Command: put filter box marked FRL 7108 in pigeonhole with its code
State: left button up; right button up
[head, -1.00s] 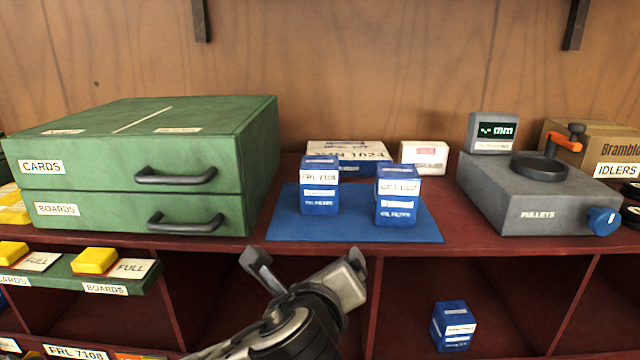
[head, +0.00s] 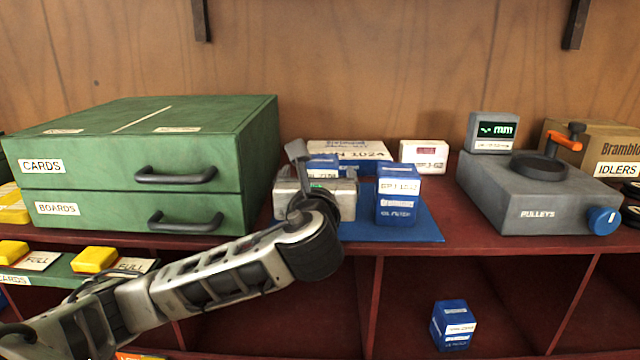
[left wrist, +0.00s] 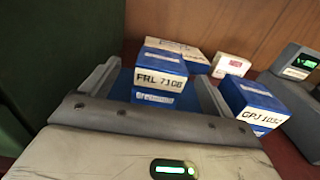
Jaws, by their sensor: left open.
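The blue filter box marked FRL 7108 (left wrist: 160,82) stands upright on the blue mat (head: 415,232). In the head view only the upper part of this box (head: 323,163) shows behind my gripper. My left gripper (head: 320,174) is open, level with the shelf top. In the left wrist view its fingers (left wrist: 155,92) reach forward on either side of the box, with gaps showing. The FRL 7108 pigeonhole label, seen earlier at the lower left, is now hidden behind my left arm. My right gripper is not in view.
A second blue box (head: 397,203), marked GPJ 1032 in the wrist view, stands close right. A white-and-blue box (head: 350,150) lies behind. The green drawer cabinet (head: 130,165) is left, the grey pulleys device (head: 540,195) right. Another blue box (head: 453,325) sits in a lower pigeonhole.

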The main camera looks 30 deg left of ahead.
aim_at(320, 160)
pick_arm(q)
jog(key=x, duration=0.1)
jog(key=b+x, duration=0.1)
jog(key=x, duration=0.2)
jog(key=shift+w+f, duration=0.15)
jog(key=shift+f, duration=0.15)
jog(key=shift+w+a+r+b, duration=0.1)
jog(key=shift+w+a+b, duration=0.2)
jog(key=shift+w, duration=0.2)
jog(key=shift+r, duration=0.1)
jog(key=c, duration=1.3)
